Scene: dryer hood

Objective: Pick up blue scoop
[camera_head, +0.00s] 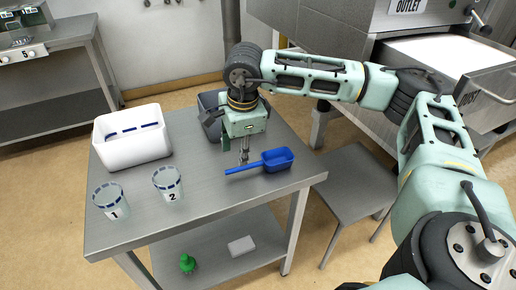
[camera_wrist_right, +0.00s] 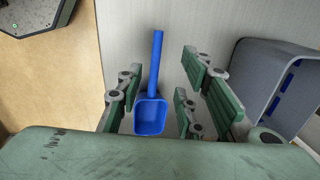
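The blue scoop (camera_head: 279,160) lies on the metal table, its bowl to the right and its handle pointing left. My right gripper (camera_head: 244,157) points down over the table, with its fingertips close to the scoop's handle. In the right wrist view the scoop (camera_wrist_right: 151,114) shows between the spread green fingers of my right gripper (camera_wrist_right: 160,88). The gripper is open and empty. I cannot tell how high the fingertips are above the table. My left gripper is not in view.
A white bin (camera_head: 130,152) and two cups marked 1 (camera_head: 108,202) and 2 (camera_head: 168,184) stand on the table (camera_head: 205,207). A grey bin (camera_wrist_right: 240,82) stands beside the gripper. A green object (camera_head: 187,263) and a light block (camera_head: 241,246) lie on the lower shelf.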

